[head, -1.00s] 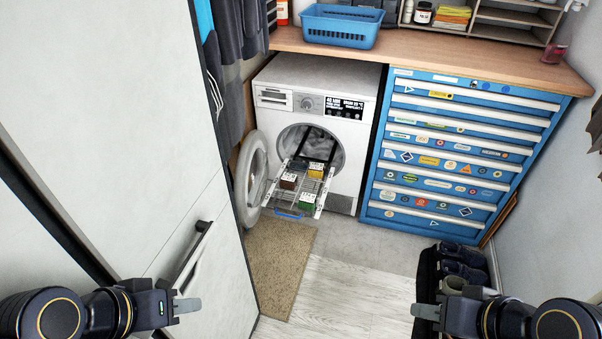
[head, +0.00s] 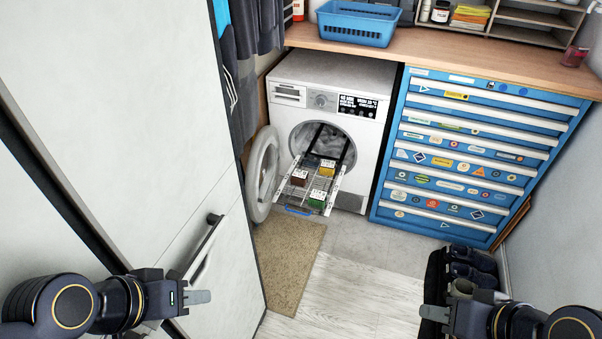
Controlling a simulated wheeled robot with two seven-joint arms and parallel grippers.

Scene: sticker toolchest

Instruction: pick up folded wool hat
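I cannot make out a folded wool hat for certain in the head view. My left gripper (head: 200,297) is at the lower left, in front of the white cabinet, with no object seen in it. My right gripper (head: 434,313) is at the lower right, near the dark shoe rack, with no object seen in it. Both grippers are seen nearly edge-on, so the gap between their fingers is hidden.
A washing machine (head: 288,118) has its round door (head: 263,175) open and a wire rack (head: 322,172) extending out. A blue drawer chest (head: 470,150) is shut. A blue basket (head: 356,27) sits on the wooden counter (head: 440,48). Shoes (head: 473,268) stand right; the pale floor (head: 365,290) is clear.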

